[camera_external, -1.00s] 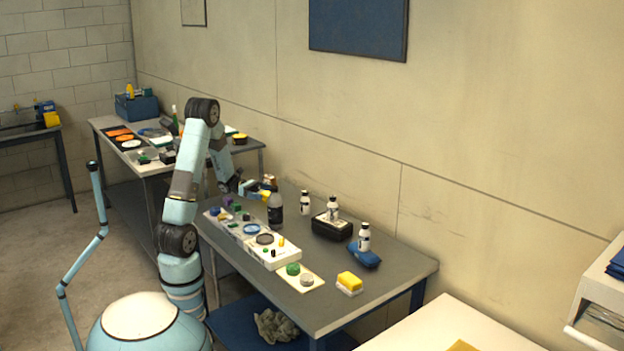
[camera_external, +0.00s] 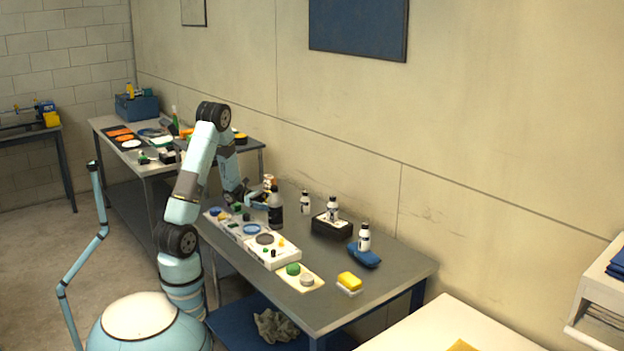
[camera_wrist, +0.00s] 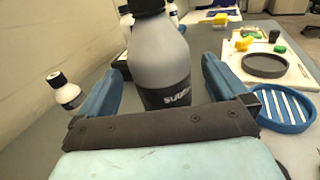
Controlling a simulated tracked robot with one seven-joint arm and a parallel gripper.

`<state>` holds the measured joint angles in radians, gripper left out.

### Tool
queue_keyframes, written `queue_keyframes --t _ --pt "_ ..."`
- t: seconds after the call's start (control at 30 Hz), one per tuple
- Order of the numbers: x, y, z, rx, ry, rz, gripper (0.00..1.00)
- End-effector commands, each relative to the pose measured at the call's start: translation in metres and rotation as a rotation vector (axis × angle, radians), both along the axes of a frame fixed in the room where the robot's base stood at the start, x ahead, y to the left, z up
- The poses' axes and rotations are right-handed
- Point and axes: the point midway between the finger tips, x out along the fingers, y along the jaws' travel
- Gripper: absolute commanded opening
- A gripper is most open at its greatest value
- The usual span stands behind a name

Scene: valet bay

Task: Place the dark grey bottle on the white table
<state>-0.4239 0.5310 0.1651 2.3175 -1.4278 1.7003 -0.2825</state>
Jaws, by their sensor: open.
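The dark grey bottle (camera_external: 275,208) stands upright on the grey workbench. It has a black cap and a black label, and fills the middle of the wrist view (camera_wrist: 160,55). My gripper (camera_external: 262,201) is low at the bottle's left side. In the wrist view its two blue fingers (camera_wrist: 160,75) are open, one on each side of the bottle, with a visible gap at the left finger. Contact at the right finger is unclear. The white table (camera_external: 425,332) is at the bottom right, partly cut off by the frame.
The grey workbench (camera_external: 385,285) also holds small white bottles, one (camera_external: 305,202) right of the grey bottle. A black box (camera_external: 331,228), a blue cloth (camera_external: 364,256), a yellow sponge (camera_external: 349,281) and white trays (camera_external: 285,262) are there. The white table's visible left part is clear.

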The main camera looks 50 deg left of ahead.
Motion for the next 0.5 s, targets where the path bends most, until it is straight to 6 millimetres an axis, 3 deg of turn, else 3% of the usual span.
queue_keyframes --t 0.3,0.5 --pt "0.015 -0.037 0.001 0.0 -0.001 -0.003 1.0" --pt "0.018 -0.045 0.001 0.0 0.0 -0.001 1.0"
